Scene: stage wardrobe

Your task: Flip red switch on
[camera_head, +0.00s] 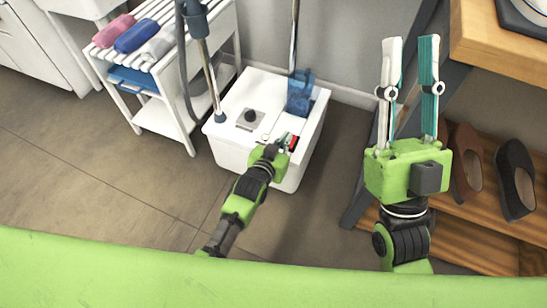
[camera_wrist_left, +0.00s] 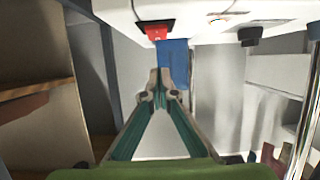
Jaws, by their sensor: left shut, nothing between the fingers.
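The red switch (camera_wrist_left: 157,33) sits in a dark recess on the white box (camera_head: 240,101). A small bit of the red switch (camera_head: 293,143) also shows in the head view, at the box's front right edge beside my left gripper (camera_head: 284,139). My left gripper is shut and empty. In the left wrist view its closed fingertips (camera_wrist_left: 161,78) appear just below the red switch, with a small visible gap; the exact depth is unclear. My right gripper (camera_head: 410,42) is open and empty, raised at the right, away from the box.
A white slatted rack (camera_head: 156,68) with rolled towels stands left. A wooden shelf with shoes (camera_head: 515,178) is at right. The floor in front is clear.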

